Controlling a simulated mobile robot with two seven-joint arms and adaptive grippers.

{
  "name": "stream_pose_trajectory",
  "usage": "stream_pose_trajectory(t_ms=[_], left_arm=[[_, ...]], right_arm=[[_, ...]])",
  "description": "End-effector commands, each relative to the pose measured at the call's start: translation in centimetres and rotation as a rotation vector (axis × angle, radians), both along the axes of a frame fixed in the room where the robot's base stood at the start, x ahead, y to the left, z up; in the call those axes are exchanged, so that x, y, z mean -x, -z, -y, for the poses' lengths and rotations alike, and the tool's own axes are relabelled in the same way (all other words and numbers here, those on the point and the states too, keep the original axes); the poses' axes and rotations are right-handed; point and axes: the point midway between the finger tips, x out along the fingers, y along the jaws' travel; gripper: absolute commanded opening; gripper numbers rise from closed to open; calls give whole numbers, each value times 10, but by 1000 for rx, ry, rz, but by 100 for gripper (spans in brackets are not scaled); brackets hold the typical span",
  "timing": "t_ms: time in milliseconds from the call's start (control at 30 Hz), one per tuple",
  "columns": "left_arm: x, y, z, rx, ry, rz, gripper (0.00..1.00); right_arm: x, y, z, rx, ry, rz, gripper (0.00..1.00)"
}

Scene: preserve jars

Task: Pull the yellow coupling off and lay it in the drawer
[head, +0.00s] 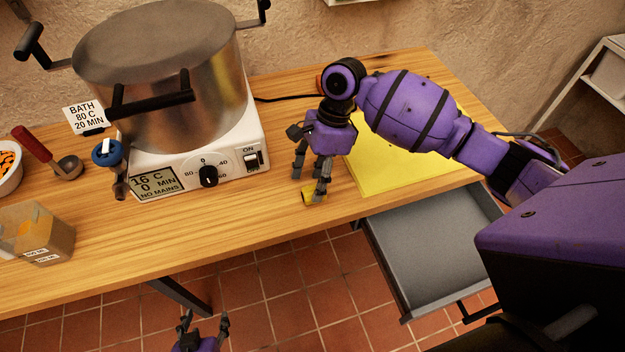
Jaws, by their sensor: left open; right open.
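The yellow coupling (308,195) is at the front edge of the wooden table, to the right of the heating bath. My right gripper (309,181) is open, pointing down at the coupling. What the coupling is joined to, if anything, cannot be made out. The grey drawer (432,240) is pulled out below the table at the right and looks empty. My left gripper (204,322) is open and empty, low in front of the table over the tiled floor.
A steel pot (165,75) stands on the white heating bath (240,140), with a blue-handled tap (107,152) at its left. A yellow mat (400,160) lies under my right arm. A box (35,232), a red-handled ladle (36,146) and a bowl (8,178) stand at the left.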

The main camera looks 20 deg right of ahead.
Motion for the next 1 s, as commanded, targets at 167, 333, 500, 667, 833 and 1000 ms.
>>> stream_pose_trajectory(t_ms=[167, 333, 500, 667, 833, 1000], left_arm=[[-1, 0, 0, 0, 1, 1, 52], [-1, 0, 1, 0, 3, 1, 52], [-1, 0, 1, 0, 3, 1, 52], [-1, 0, 1, 0, 3, 1, 52], [-1, 0, 1, 0, 3, 1, 52], [-1, 0, 1, 0, 3, 1, 52]], right_arm=[[-9, -33, 10, 0, 1, 8, 53], [-15, -68, 21, 0, 0, 7, 53], [-20, -93, 29, 0, 1, 6, 53], [-22, -104, 33, 0, 0, 3, 53], [-22, -106, 33, -1, 0, 3, 53], [-22, -106, 33, -1, 0, 3, 53]])
